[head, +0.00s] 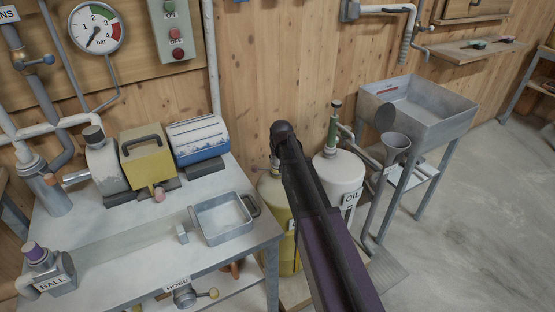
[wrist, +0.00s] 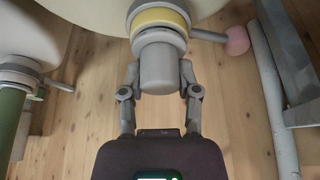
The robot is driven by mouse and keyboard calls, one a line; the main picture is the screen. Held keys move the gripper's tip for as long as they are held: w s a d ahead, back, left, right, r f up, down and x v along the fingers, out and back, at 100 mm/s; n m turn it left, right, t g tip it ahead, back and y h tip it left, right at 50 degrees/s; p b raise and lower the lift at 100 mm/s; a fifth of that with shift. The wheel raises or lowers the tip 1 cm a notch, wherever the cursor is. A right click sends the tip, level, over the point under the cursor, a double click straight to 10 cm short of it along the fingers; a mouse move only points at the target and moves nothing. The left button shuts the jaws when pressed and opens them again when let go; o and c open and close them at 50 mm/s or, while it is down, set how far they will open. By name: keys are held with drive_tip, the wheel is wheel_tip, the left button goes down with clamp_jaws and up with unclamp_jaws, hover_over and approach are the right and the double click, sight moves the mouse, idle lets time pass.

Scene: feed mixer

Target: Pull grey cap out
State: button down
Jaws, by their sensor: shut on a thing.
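The grey cap (wrist: 158,65) is a short cylinder in the wrist view, seated against a yellow ring (wrist: 160,18) on a pale rounded tank. My gripper (wrist: 158,80) is shut on the cap, one finger on each side of it. In the head view my dark arm covers the cap and the gripper's fingers. A yellow tank (head: 269,188) shows partly behind my arm there.
A white tank labelled OIL (head: 340,175) with a green handle (head: 333,128) stands just right of my arm. A lever with a pink knob (wrist: 237,40) sits beside the cap. A metal table (head: 130,240) is at left, a grey sink (head: 425,105) at right.

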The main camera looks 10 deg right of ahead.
drive_tip(key=shift+r+p, duration=0.9)
drive_tip(key=shift+r, duration=0.1)
idle(0.3)
drive_tip(key=shift+r+p, duration=2.4)
drive_tip(key=shift+s, duration=0.1)
